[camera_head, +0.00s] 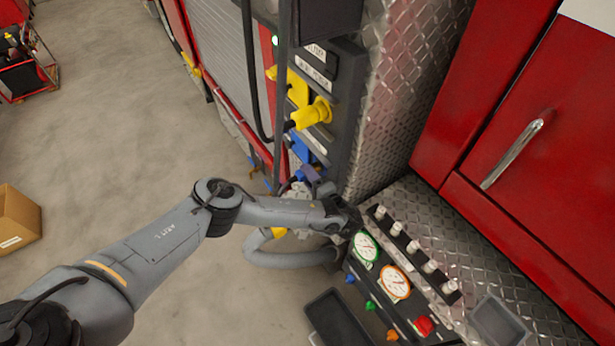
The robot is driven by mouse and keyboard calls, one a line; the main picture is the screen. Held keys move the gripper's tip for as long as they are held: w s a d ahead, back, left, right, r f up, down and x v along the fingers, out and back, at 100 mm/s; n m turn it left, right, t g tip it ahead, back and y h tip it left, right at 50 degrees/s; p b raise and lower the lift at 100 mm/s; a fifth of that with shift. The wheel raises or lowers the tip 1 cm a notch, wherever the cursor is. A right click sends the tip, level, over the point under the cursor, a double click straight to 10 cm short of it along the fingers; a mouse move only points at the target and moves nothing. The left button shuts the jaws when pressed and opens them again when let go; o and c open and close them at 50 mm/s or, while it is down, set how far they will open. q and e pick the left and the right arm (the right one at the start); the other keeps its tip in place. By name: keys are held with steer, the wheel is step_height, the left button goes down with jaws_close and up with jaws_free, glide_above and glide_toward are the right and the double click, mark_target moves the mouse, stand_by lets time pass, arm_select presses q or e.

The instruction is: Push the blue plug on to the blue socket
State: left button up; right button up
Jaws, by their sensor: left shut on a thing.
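The blue socket (301,150) is on the dark panel at upper middle, below the yellow fittings. My left arm comes in from the left, and its gripper (306,184) is at the panel, just below the blue socket. It is shut on the blue plug (295,186), of which only a small blue part shows; the wrist and fingers hide much of it. The plug looks close to the socket, but I cannot tell whether they touch. My right gripper is not in view.
A yellow plug (312,114) sticks out of the panel above the blue socket. Dark cables (282,90) hang in front of the panel. A gauge panel (380,262) with knobs lies right of my wrist. Red cabinet doors (540,150) stand at right.

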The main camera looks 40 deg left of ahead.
arm_select(q)
steer(key=shift+w, duration=0.2)
steer(key=o, duration=1.1)
steer(key=shift+c, duration=0.2)
steer(key=shift+d, duration=0.1)
